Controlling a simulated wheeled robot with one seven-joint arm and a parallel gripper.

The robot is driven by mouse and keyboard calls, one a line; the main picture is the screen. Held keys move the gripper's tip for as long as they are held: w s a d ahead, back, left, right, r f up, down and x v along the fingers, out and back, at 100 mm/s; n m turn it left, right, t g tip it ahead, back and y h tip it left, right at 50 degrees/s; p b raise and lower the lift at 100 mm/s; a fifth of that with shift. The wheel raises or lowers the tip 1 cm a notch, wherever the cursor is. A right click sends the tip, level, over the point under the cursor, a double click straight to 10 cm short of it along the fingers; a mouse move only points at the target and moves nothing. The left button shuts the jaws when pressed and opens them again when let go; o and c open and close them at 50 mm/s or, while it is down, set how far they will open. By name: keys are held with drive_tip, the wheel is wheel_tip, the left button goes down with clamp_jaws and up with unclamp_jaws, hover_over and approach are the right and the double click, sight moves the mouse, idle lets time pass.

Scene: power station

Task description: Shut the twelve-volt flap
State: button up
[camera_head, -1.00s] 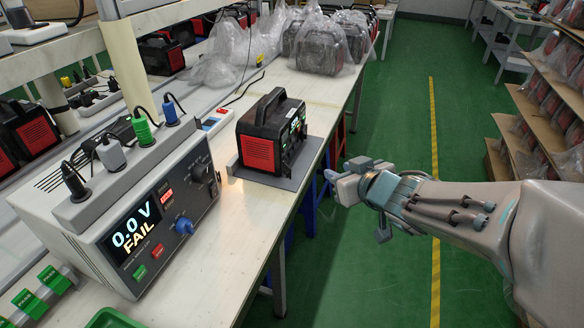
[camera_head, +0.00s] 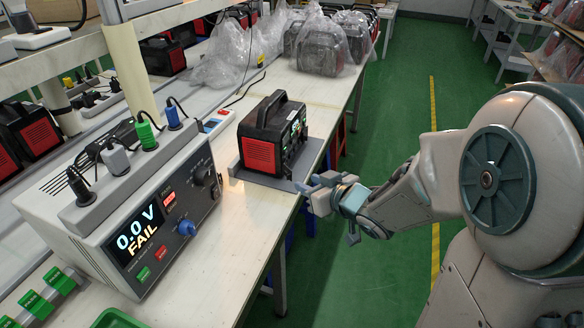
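A black power station with red side panels and a top handle (camera_head: 264,137) stands on a grey plate (camera_head: 250,175) on the white bench. Its front, with lit displays, faces right and is seen at a steep angle. The twelve-volt flap is too small to make out at this angle. My gripper (camera_head: 308,187) is just right of the power station's front, near the bench edge and apart from the station. Its fingers are small and pale in the picture, and I cannot tell how far apart they are.
A test unit (camera_head: 135,215) reading "0.0 V FAIL" stands at the front left of the bench. Bagged power stations (camera_head: 322,45) stand farther back. Shelves line the left side. Green floor with a yellow line (camera_head: 433,120) lies open to the right.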

sight(289, 175)
drive_tip(key=b+x, duration=0.1)
drive_tip(key=x, duration=0.7)
drive_tip(key=shift+w+a+f, duration=0.2)
drive_tip(key=shift+w+f, duration=0.05)
drive_tip(key=shift+w, duration=0.05)
clamp_jaws()
